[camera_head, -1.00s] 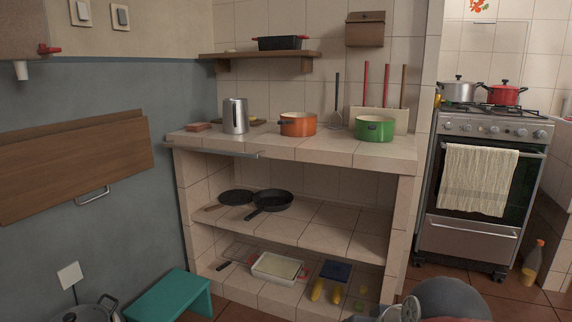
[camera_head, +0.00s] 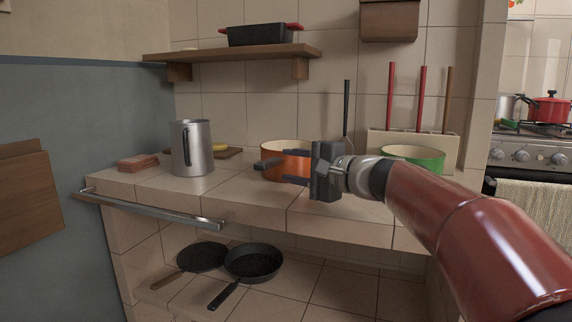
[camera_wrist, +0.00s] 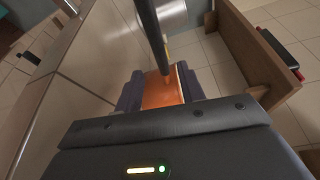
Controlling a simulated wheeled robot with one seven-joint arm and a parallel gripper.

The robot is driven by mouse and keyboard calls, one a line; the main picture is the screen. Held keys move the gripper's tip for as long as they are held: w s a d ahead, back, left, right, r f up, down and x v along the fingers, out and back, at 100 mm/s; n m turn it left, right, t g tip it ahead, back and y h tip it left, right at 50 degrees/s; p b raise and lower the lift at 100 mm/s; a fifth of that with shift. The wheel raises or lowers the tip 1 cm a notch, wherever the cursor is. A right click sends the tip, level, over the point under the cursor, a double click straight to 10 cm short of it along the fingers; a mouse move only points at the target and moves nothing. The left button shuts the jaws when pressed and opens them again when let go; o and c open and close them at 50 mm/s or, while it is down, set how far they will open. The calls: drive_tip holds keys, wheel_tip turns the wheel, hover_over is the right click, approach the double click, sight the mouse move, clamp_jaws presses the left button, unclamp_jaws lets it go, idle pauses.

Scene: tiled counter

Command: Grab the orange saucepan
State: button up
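The orange saucepan (camera_head: 287,155) stands on the tiled counter, left of the green pot. Its dark handle (camera_head: 269,163) juts out to the front left. My gripper (camera_head: 298,178) is at the pan's near right side, pointing left, and covers part of it. In the wrist view my gripper (camera_wrist: 162,88) is open, its fingers apart with the orange wall (camera_wrist: 162,93) showing between them. The handle (camera_wrist: 152,35) runs up from there. I cannot tell whether the fingers touch the pan.
A green pot (camera_head: 418,154) stands to the right, partly behind my arm. A metal jug (camera_head: 192,148) stands to the left. A metal rail (camera_head: 155,208) runs along the counter's front. A wooden shelf (camera_head: 235,53) hangs above. Two dark pans (camera_head: 252,262) lie below.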

sight(280, 160)
drive_tip(key=p+x, duration=0.1)
drive_tip(key=x, duration=0.6)
drive_tip(key=shift+w+r+p, duration=0.1)
drive_tip(key=shift+w+p, duration=0.05)
drive_tip(key=shift+p, duration=0.2)
drive_tip(key=shift+d, duration=0.1)
drive_tip(key=shift+c, duration=0.3)
clamp_jaws()
idle(0.6)
drive_tip(key=shift+r, duration=0.15)
